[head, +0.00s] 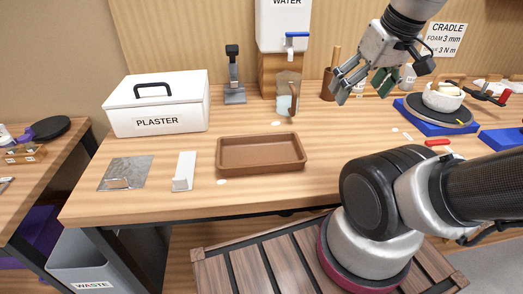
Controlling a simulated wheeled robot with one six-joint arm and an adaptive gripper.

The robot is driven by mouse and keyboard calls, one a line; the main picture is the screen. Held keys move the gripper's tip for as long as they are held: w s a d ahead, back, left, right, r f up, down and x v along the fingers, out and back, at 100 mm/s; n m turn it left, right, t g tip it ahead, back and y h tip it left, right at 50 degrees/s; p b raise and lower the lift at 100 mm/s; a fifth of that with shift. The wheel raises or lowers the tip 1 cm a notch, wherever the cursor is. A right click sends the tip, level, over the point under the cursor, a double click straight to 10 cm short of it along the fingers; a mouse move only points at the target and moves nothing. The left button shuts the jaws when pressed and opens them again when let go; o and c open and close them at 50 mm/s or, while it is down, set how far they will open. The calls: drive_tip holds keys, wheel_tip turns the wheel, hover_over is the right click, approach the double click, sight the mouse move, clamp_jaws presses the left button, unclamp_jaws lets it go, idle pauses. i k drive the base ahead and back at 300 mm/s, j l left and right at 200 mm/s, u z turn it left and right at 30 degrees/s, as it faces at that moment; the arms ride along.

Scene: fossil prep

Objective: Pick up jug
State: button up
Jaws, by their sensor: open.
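The jug (284,101) is a clear vessel with a brown handle on its right side. It stands upright on the wooden bench, below the blue-handled tap of the white water tank (284,20). Its lower part looks pale blue. My gripper (351,93) is open and empty. In the picture it is to the right of the jug, apart from it, with its fingers pointing down and left.
A brown tray (261,167) lies in front of the jug. A white plaster box (160,118) and a grey stand (235,94) are to the left. A brown tool holder (328,92) stands close behind my fingers. A blue pad (410,118) carries a round turntable at right.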

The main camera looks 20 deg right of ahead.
sight(289, 83)
drive_tip(key=j+z, duration=0.25)
drive_tip(key=j, duration=0.15)
drive_tip(key=k+j+z, duration=0.25)
drive_tip(key=j+z, duration=0.2)
drive_tip(key=j, duration=0.25)
drive_tip(key=k+j+z, duration=0.25)
drive_tip(key=i+j, duration=0.05)
drive_tip(key=j, duration=0.05)
